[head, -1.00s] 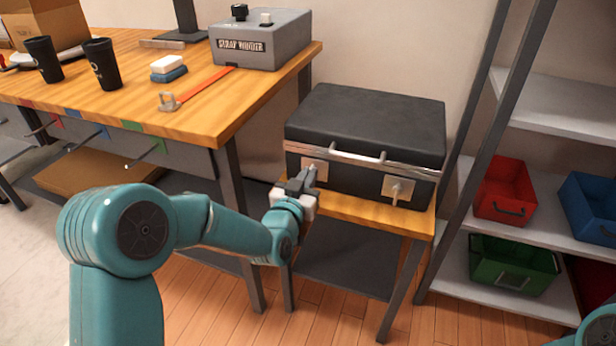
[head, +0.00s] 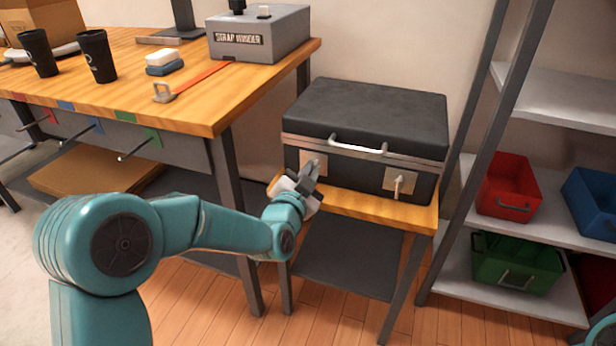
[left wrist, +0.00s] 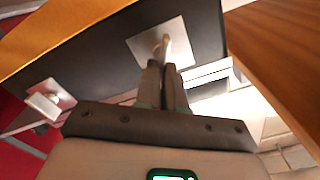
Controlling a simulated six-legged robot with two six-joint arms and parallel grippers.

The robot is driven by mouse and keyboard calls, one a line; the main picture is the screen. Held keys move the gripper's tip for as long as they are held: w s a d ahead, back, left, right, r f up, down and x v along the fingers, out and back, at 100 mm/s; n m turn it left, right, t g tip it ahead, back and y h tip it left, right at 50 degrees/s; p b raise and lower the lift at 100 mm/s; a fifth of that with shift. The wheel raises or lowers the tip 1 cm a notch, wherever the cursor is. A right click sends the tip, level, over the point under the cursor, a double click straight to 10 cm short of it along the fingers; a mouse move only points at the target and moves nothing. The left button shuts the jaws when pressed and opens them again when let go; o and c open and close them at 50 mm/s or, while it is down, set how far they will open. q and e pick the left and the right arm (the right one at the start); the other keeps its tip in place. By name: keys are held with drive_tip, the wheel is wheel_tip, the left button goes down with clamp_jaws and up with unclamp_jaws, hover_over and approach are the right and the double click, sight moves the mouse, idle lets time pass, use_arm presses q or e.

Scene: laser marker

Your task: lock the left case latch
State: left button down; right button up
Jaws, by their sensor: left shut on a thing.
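The black case (head: 365,108) stands closed on a small wooden stand, with a silver band and a handle along its front. The left case latch (head: 309,158) is a pale square plate on the front left, partly hidden by my left gripper (head: 313,170). In the left wrist view, my left gripper (left wrist: 164,72) is shut on the small lever of the left latch (left wrist: 145,43). The fingers look tilted in the head view. The right case latch (head: 393,177) has its lever standing out; it also shows in the left wrist view (left wrist: 48,98). My right gripper is out of view.
The wooden workbench (head: 190,105) is at the left, with cups, a grey box (head: 260,35) and an orange strap on it. A shelf with red (head: 508,190), green (head: 515,265) and blue bins stands at the right. The floor in front of the stand is clear.

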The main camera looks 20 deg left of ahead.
use_arm(q)
drive_tip(key=m, duration=0.3)
drive_tip(key=m+b, duration=0.1)
drive_tip(key=m, duration=0.1)
drive_tip(key=shift+d+f+m, duration=0.15)
drive_tip(key=shift+d+m, duration=0.1)
drive_tip(key=shift+m, duration=0.05)
drive_tip(key=m, duration=0.5)
drive_tip(key=shift+d+f+m, duration=0.1)
drive_tip(key=shift+f+m, duration=0.15)
drive_tip(key=shift+m, duration=0.05)
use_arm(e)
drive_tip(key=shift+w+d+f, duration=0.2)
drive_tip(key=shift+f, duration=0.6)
use_arm(q)
drive_tip(key=c, duration=1.2)
unclamp_jaws()
drive_tip(key=shift+w+f, duration=0.1)
drive_tip(key=shift+c, duration=0.2)
